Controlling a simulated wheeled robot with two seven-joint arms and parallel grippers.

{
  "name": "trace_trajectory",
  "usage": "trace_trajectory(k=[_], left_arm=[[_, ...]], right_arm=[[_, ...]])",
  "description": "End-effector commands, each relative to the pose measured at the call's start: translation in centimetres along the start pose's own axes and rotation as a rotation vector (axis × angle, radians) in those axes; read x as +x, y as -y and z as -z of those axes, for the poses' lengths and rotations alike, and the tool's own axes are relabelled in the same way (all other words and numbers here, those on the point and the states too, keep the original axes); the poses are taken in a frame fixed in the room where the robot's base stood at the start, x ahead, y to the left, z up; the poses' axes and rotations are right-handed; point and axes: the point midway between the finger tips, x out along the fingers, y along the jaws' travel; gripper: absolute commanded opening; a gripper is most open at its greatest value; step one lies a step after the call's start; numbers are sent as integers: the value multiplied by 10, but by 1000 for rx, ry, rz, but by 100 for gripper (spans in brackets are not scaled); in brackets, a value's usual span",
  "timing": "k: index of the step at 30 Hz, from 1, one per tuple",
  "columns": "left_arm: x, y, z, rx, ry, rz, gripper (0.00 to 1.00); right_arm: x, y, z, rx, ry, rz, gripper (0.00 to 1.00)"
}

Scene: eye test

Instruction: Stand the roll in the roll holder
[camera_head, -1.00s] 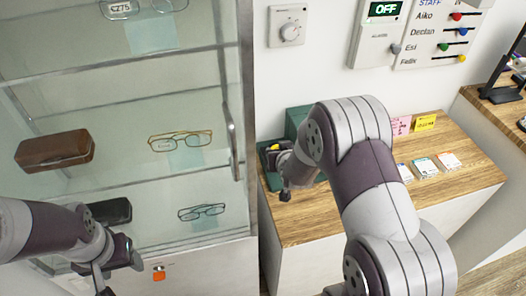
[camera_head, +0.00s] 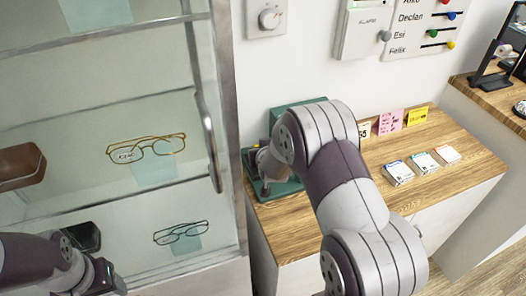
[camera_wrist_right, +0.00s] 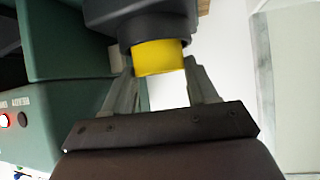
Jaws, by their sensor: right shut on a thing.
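I cannot make out a roll or a roll holder for certain in either view. My right gripper (camera_wrist_right: 161,75) is shut on a yellow-and-dark part (camera_wrist_right: 160,57), with a finger on each side of its yellow band. The part is by a green machine (camera_wrist_right: 62,45), and whether it is attached cannot be told. In the head view the green machine (camera_head: 298,113) stands on the wooden counter, and my right wrist hides much of it. My left gripper (camera_head: 108,282) is at the lower left, in front of the glass cabinet, and its fingers are barely visible.
The glass cabinet (camera_head: 212,140) at left holds glasses (camera_head: 147,149) and a brown case (camera_head: 20,166). Small boxes (camera_head: 398,172) and notes (camera_head: 390,119) are on the counter (camera_head: 455,132). A wall panel (camera_head: 362,30) hangs above. The counter's front right is clear.

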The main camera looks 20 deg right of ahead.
Motion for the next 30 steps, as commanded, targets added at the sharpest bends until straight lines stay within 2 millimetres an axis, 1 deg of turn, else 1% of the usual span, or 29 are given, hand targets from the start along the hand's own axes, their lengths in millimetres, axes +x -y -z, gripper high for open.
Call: trace_trajectory(k=[5, 6, 7, 8, 16, 18, 20, 23, 30], left_arm=[[4, 0, 0, 0, 0, 0, 61], [2, 0, 0, 0, 0, 0, 61], [2, 0, 0, 0, 0, 0, 61], [2, 0, 0, 0, 0, 0, 61], [1, 0, 0, 0, 0, 0, 61], [-3, 0, 0, 0, 0, 0, 61], [-1, 0, 0, 0, 0, 0, 61], [-2, 0, 0, 0, 0, 0, 61], [-7, 0, 1, 0, 0, 0, 61]], right_arm=[[2, 0, -4, 0, 1, 0, 27], [2, 0, -3, 0, 1, 0, 67], [1, 0, -2, 0, 1, 0, 77], [1, 0, -2, 0, 1, 0, 83], [1, 0, -2, 0, 1, 0, 83], [-2, 0, 2, 0, 1, 0, 83], [-8, 0, 1, 0, 0, 0, 83], [-26, 0, 2, 1, 0, 0, 83], [-84, 0, 2, 1, 0, 1, 83]])
